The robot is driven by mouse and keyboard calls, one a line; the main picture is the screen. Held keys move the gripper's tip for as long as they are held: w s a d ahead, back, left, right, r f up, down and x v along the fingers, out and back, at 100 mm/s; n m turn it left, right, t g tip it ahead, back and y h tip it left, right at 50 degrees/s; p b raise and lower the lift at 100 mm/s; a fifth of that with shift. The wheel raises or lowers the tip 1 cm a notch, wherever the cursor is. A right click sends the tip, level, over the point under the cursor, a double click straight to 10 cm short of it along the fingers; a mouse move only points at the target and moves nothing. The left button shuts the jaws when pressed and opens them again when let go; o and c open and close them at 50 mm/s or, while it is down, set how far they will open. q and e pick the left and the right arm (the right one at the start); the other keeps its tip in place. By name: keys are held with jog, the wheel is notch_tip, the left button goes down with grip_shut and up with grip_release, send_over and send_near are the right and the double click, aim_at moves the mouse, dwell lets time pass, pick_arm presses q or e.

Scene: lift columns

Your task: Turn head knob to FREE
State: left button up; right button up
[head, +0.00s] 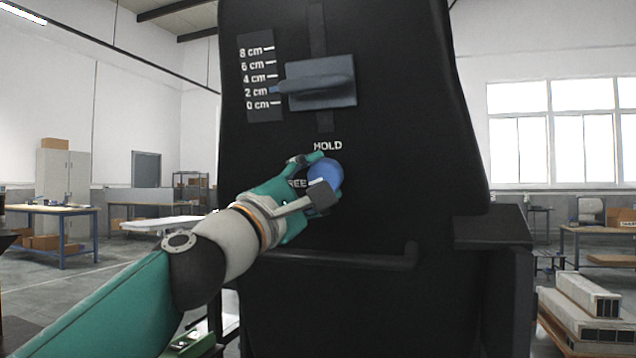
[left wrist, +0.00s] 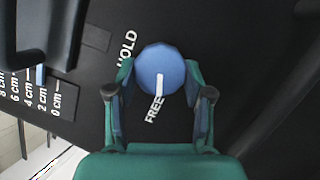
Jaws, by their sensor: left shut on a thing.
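The round blue head knob (head: 325,176) is on the front of the black column, below the word HOLD and right of the word FREE. It also shows in the left wrist view (left wrist: 155,62), where its white pointer line points at the FREE label (left wrist: 154,109). The HOLD label (left wrist: 127,49) is off to the pointer's other side. My left gripper (head: 321,179) is shut on the knob, one finger on each side of it. My right gripper is in neither view.
Above the knob is a grey-blue slider block (head: 321,82) beside a centimetre scale (head: 259,77), its blue pointer near 2 cm. A black bar handle (head: 350,260) sticks out below the knob. Workbenches stand far behind on both sides.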

pick_arm(q)
jog(key=o, duration=1.1)
jog(key=shift+w+f, duration=0.25)
jog(key=shift+o, duration=0.2)
jog(key=shift+s+r, duration=0.1)
jog(key=shift+s, duration=0.1)
jog(key=shift+s+a, duration=0.35)
jog(key=shift+s, duration=0.1)
jog(key=v, duration=1.1)
jog(key=shift+w, duration=0.2)
